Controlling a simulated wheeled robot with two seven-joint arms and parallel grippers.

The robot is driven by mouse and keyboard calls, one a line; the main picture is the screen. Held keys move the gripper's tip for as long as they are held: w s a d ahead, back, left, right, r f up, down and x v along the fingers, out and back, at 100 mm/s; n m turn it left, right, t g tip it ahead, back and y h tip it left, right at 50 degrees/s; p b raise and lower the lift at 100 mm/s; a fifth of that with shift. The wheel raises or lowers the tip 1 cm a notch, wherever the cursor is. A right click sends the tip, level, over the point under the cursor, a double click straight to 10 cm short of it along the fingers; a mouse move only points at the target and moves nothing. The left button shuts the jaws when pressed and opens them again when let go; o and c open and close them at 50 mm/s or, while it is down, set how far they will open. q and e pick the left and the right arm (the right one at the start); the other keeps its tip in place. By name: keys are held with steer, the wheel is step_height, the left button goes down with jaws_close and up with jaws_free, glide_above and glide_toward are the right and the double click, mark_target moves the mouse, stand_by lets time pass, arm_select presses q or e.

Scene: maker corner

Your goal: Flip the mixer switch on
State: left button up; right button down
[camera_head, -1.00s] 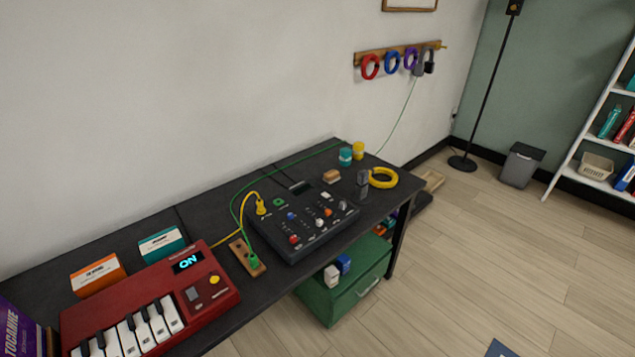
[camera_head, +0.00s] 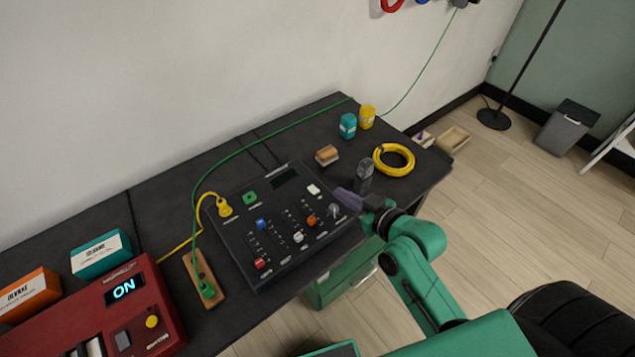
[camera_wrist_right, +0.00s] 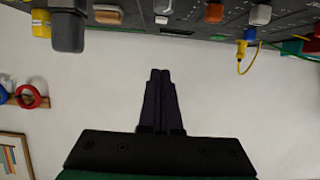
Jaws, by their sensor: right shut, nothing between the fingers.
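The mixer (camera_head: 238,238) is a dark panel with coloured caps and knobs on the desk. Its display (camera_head: 286,182) is dark. A small light-grey lever or knob (camera_head: 334,211) stands near its right edge; I cannot tell surely whether it is the switch or how it is set. My right gripper (camera_head: 341,195) is shut and empty, its tips close to the mixer's right edge beside that part; contact cannot be told. In the right wrist view the shut fingers (camera_wrist_right: 160,72) point toward the mixer's edge, with a grey lever (camera_wrist_right: 162,6) above them. My left gripper is not in view.
A dark grey upright object (camera_head: 364,177) stands close behind my right gripper. A yellow cable coil (camera_head: 409,161), wooden block (camera_head: 327,155), teal jar (camera_head: 348,126) and yellow jar (camera_head: 367,116) lie beyond.

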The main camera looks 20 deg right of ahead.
steer(key=p, duration=0.1)
glide_above(321, 198)
steer(key=f, duration=0.3)
steer(key=shift+w+a+f, duration=0.25)
steer(key=shift+w+f, duration=0.1)
steer(key=shift+w, duration=0.05)
steer(key=f, duration=0.3)
steer(key=shift+s+d+f, duration=0.15)
steer(key=shift+s, duration=0.1)
steer(key=shift+s+d+f, duration=0.1)
steer(key=shift+s+f, duration=0.05)
steer(key=shift+f, duration=0.3)
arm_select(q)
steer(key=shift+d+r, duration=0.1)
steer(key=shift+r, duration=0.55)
